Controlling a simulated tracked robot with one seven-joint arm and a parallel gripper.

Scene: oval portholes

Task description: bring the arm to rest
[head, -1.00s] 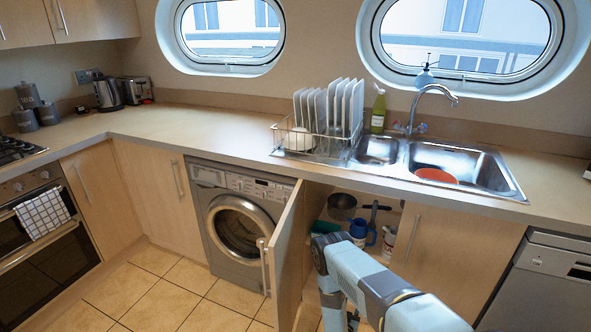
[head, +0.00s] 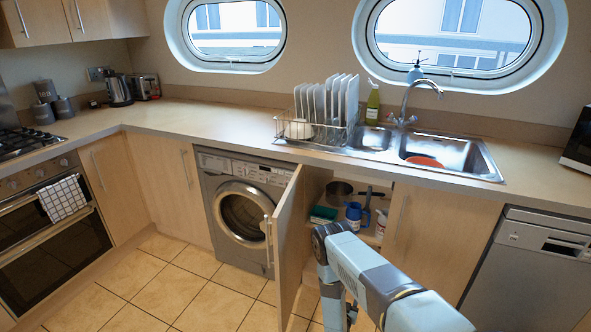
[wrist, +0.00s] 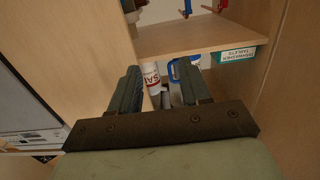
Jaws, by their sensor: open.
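My gripper (wrist: 160,68) is open in the wrist view, its two dark fingers apart. It faces an open cupboard below the sink. A white container with red lettering (wrist: 152,75) shows beyond the gap between the fingers, and I see no sign of anything held. A blue-handled item (wrist: 178,70) shows beyond the right finger, partly hidden. In the head view my arm (head: 365,270) reaches low in front of the cupboard, and the gripper itself cannot be made out there.
The cupboard door (head: 287,245) stands open left of my arm. Inside are a blue jug (head: 354,214), a pan (head: 339,191) and a green box (head: 323,214). A washing machine (head: 240,205) and a dishwasher (head: 530,270) flank the cupboards. The tiled floor at left is clear.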

